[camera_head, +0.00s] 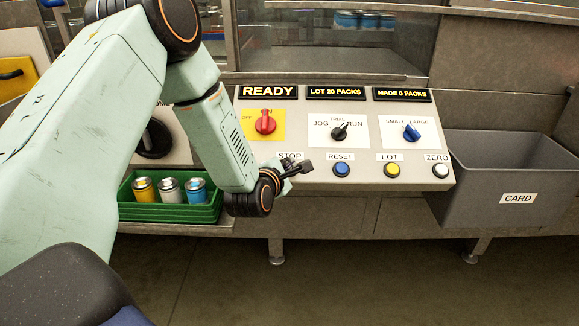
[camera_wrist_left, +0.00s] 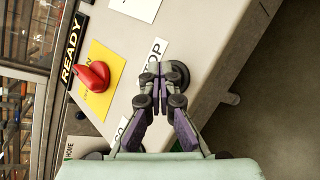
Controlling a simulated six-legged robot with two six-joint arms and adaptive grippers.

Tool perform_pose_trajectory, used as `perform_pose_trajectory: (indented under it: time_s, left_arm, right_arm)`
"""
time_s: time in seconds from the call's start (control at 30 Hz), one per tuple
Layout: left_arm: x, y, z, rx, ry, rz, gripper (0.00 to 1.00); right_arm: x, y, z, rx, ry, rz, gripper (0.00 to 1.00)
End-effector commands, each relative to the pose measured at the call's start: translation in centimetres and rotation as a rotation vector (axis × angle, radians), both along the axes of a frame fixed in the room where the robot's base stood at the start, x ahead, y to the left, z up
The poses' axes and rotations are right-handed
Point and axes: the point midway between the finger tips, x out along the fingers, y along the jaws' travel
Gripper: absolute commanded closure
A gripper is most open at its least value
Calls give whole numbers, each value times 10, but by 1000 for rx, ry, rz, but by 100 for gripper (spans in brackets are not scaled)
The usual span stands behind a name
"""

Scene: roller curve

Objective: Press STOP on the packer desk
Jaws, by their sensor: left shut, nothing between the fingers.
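The packer desk (camera_head: 350,105) has a sloped pale panel. The STOP label (camera_head: 290,156) is at the left of its lower row, partly covered by my left gripper (camera_head: 302,166); the STOP button is hidden there. In the left wrist view, a dark round button (camera_wrist_left: 178,75) sits beside the partly covered STOP label (camera_wrist_left: 152,56). My left gripper (camera_wrist_left: 158,72) is shut and empty, its fingertips overlapping the button's edge in that view. I cannot tell whether they touch it. My right gripper is not in view.
The blue RESET (camera_head: 342,169), yellow LOT (camera_head: 392,170) and white ZERO (camera_head: 440,170) buttons lie to the right. A red knob (camera_head: 265,122) is above. A green tray (camera_head: 170,212) with cans stands left, a grey CARD bin (camera_head: 500,165) right.

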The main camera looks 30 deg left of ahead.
Motion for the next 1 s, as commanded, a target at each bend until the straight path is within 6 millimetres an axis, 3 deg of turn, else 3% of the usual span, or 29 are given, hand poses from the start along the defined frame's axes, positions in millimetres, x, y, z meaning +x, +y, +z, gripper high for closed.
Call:
perform_pose_trajectory:
  time_s: [0.2,0.57,1.0]
  left_arm:
    - [-5,-3,11,0,0,0,100]
    - [-6,-4,12,0,0,0,100]
    - [-21,-13,45,0,0,0,100]
  right_arm:
    - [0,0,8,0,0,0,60]
    - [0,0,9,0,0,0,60]
    - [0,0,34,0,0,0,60]
